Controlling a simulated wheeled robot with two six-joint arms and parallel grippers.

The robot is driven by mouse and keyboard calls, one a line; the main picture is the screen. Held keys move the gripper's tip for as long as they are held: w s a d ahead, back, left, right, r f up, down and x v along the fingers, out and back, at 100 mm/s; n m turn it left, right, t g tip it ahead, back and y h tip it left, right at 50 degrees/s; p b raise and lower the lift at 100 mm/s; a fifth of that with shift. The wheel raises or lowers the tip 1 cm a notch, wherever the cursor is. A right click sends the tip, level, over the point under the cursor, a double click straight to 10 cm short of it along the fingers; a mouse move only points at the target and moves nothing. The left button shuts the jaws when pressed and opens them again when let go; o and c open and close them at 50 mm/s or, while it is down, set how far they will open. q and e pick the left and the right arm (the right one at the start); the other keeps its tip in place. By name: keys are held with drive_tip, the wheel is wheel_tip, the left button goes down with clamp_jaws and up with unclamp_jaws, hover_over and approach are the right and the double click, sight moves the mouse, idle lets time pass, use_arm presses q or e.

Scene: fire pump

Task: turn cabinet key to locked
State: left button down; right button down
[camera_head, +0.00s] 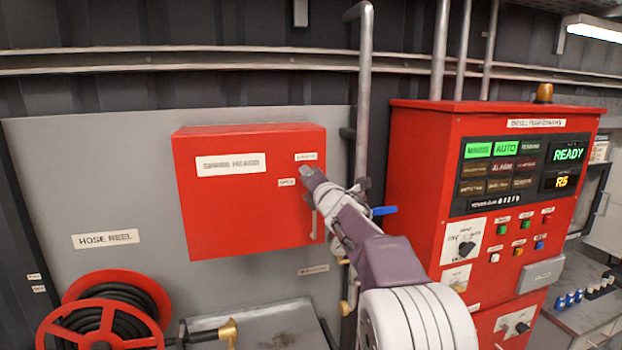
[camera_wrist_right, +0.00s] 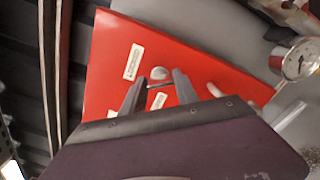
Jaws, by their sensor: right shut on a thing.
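The red cabinet (camera_head: 235,215) labelled as spare heads hangs on the grey wall panel. My right gripper (camera_head: 308,174) reaches its front near the right edge, at the lock. Two small labels sit there, one above the gripper (camera_head: 306,156) and one to its left (camera_head: 287,183), which seems to read OPEN. In the right wrist view my right gripper (camera_wrist_right: 159,86) is shut on the small key (camera_wrist_right: 160,86), a thin bar between the fingertips, just below the round grey lock face (camera_wrist_right: 158,73). The key's exact angle is hard to tell. My left gripper is out of view.
A cabinet handle (camera_head: 314,222) is just below my right gripper. A vertical pipe (camera_head: 364,90) and a blue valve lever (camera_head: 384,211) are close on the right. The red pump controller (camera_head: 530,115) stands further right. A hose reel (camera_head: 105,325) is at lower left.

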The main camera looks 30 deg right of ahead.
drive_tip(key=shift+m+p, duration=0.6)
drive_tip(key=shift+m, duration=2.9)
drive_tip(key=c, duration=0.9)
unclamp_jaws()
drive_tip(key=b+v, duration=0.1)
drive_tip(key=v, duration=0.8)
drive_tip(key=shift+b, duration=0.35)
